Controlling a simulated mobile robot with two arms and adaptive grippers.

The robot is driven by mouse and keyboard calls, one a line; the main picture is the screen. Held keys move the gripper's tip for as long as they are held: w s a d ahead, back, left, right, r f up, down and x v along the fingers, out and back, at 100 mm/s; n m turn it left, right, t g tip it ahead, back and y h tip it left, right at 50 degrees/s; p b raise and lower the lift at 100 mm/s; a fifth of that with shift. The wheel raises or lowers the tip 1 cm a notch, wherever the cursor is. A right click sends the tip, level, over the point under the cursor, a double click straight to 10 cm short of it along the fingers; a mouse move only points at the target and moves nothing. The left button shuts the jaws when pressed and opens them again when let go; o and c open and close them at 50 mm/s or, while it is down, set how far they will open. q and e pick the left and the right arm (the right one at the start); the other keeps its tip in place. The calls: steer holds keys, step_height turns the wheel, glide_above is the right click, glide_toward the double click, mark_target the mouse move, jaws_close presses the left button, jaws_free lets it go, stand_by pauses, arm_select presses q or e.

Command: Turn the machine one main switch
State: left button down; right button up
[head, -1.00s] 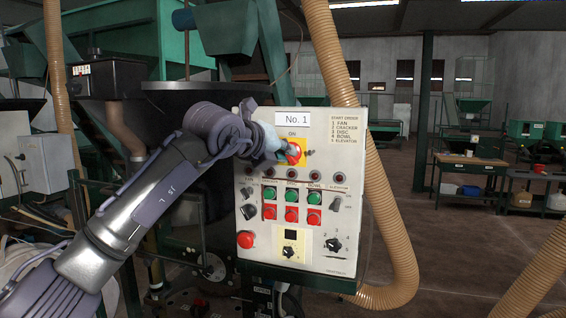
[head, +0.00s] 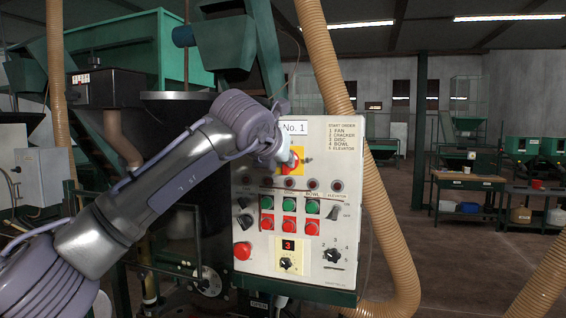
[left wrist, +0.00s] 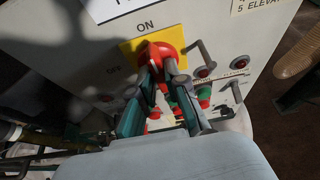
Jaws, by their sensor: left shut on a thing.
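The white control panel labelled No. 1 (head: 342,225) faces me. Its main switch (head: 297,160) is a red rotary knob on a yellow plate, partly hidden by my gripper in the head view. In the left wrist view the red knob (left wrist: 158,48) sits below the ON label, with OFF to its left. My left gripper (head: 287,157) is at the knob. In the left wrist view its fingers (left wrist: 162,75) are shut on the knob, one on each side. A small display (head: 289,244) low on the panel shows a lit red 3. My right gripper is out of view.
Red lamps, green and red buttons (head: 289,206), and a red stop knob (head: 243,250) lie below the switch. A ribbed tan hose (head: 385,220) runs close by the panel's right side. Machinery stands behind at left; open floor lies to the right.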

arm_select(q)
steer(key=shift+f, duration=0.1)
stand_by(0.3)
steer(key=c, duration=1.2)
jaws_free()
steer(key=v, duration=1.2)
